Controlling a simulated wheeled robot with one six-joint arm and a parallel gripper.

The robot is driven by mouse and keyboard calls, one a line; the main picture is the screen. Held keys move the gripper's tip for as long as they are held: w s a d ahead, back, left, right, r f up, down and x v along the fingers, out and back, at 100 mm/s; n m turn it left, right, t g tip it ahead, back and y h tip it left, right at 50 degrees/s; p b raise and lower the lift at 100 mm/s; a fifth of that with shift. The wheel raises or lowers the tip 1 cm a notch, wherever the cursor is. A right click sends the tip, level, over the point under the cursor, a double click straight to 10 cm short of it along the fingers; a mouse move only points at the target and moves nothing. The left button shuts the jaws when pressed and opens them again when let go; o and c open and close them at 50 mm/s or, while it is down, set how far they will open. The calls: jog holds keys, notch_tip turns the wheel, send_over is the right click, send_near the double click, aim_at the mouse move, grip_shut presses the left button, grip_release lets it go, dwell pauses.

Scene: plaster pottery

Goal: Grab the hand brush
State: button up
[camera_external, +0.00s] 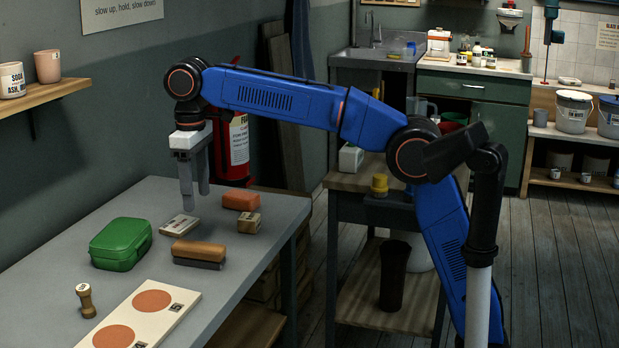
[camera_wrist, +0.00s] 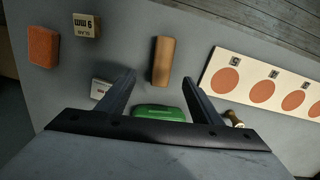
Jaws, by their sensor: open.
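The hand brush (camera_external: 199,250) lies on the grey table, with a brown wooden back on top and dark grey bristles underneath. In the wrist view its brown back (camera_wrist: 163,60) shows just beyond the fingertips, roughly between their lines. My gripper (camera_external: 195,202) points down above the table, behind the brush in the external view. Its two fingers are apart and nothing is between them; the wrist view shows the open fingers (camera_wrist: 158,82) too. The gripper does not touch the brush.
Close around the brush are a green case (camera_external: 121,244), a small white box (camera_external: 180,226), an orange block (camera_external: 240,200) and a pale labelled block (camera_external: 249,223). A board with orange discs (camera_external: 150,310) and a wooden stamp (camera_external: 85,300) lie nearer the front.

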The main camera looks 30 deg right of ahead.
aim_at(198, 245)
notch_tip(198, 245, down, 10)
jog(key=shift+s+a+f, duration=0.1)
jog(key=shift+a+f, duration=0.1)
jog(key=shift+f, duration=1.15)
jog(key=shift+s+a+f, duration=0.1)
jog(key=shift+a+f, duration=0.1)
jog(key=shift+f, duration=1.1)
jog(key=c, duration=1.2)
